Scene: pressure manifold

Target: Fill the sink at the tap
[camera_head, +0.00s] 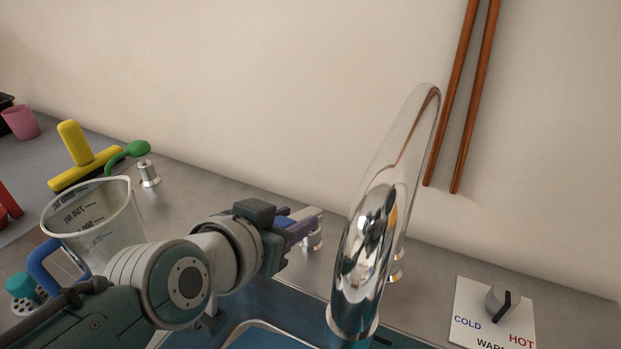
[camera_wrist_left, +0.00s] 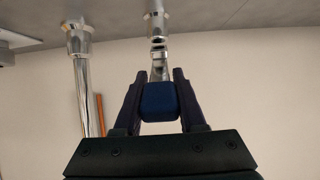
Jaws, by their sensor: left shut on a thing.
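My left gripper (camera_head: 303,224) is shut on a blue handle (camera_wrist_left: 158,101). The handle is on a chrome stem (camera_wrist_left: 157,50) on the counter behind the sink. In the head view the gripper hides most of the handle. The tall chrome tap (camera_head: 372,235) curves up to the right of the gripper and also shows in the wrist view (camera_wrist_left: 82,80). The sink's blue basin (camera_head: 270,300) is partly in view below the gripper. I cannot tell how much water is in it. My right gripper is not in view.
A clear measuring jug (camera_head: 105,225) with a blue handle stands at left, near my left arm. A COLD–WARM–HOT dial (camera_head: 497,303) is at right. Orange-brown sticks (camera_head: 465,95) are at the wall.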

